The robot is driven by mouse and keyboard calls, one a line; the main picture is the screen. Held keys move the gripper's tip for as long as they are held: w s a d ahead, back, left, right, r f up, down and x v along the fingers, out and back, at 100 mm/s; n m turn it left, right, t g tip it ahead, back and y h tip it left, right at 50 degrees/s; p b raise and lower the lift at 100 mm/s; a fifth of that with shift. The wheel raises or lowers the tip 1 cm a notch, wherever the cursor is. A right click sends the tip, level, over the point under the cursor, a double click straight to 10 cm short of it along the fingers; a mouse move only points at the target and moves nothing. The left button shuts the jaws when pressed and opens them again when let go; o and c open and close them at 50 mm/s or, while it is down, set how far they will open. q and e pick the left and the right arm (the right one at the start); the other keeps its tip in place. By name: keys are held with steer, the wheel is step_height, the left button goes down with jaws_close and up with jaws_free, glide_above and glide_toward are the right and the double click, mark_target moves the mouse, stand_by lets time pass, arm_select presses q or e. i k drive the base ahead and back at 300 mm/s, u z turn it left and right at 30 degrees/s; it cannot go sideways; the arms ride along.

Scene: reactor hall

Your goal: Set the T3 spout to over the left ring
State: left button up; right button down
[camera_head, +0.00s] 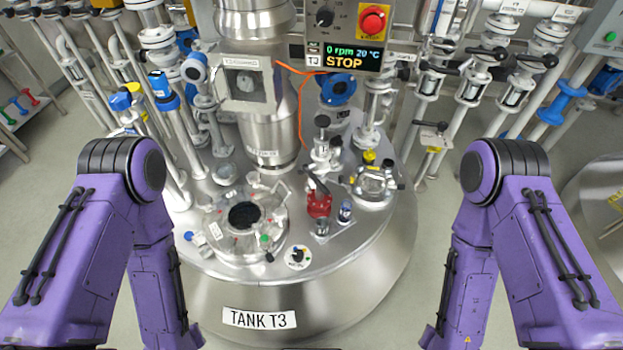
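Tank T3 (300,310) stands in front of me with a round steel top and a "TANK T3" label. I cannot tell for sure which part is the spout. A steel fitting with a black knob (321,145) rises from the tank top, right of the central column. In front of it is a red valve body (318,202) with a black lever. Two small cup-like pieces, one clear (322,230) and one blue and white (345,212), stand beside it; I cannot make out a left ring. Both my purple arms reach down out of frame, so neither gripper shows.
A round manway lid (243,228) with a dark opening is on the left of the tank top. A white dial (297,257) is near the front edge. A flanged port (373,182) is on the right. Pipes and valves crowd behind; the display (346,59) reads STOP.

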mark_target(340, 180)
steer(key=k, duration=0.5)
steer(key=z, duration=1)
steer(key=i, duration=0.65)
steer(key=u, duration=1.9)
